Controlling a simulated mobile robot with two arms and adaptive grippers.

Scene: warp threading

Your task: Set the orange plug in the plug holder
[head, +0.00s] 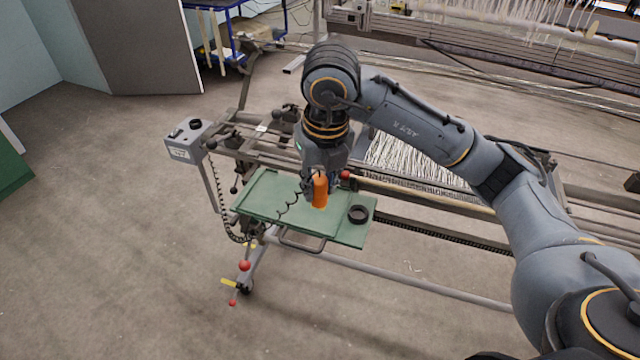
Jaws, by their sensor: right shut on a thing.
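The orange plug (320,191) is upright in my right gripper (319,179), over the green tray (265,196). My right gripper points down and is shut on the plug; its fingers are partly hidden behind the plug and the wrist. A black round ring (358,214), which looks like the plug holder, lies on the right part of the tray. The plug is to the left of this ring and apart from it. Whether the plug's lower end touches the tray, I cannot tell. My left gripper is not in view.
A grey control box (189,139) stands on a post left of the tray. The loom frame with white threads (420,164) lies behind and to the right. Open floor is in front.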

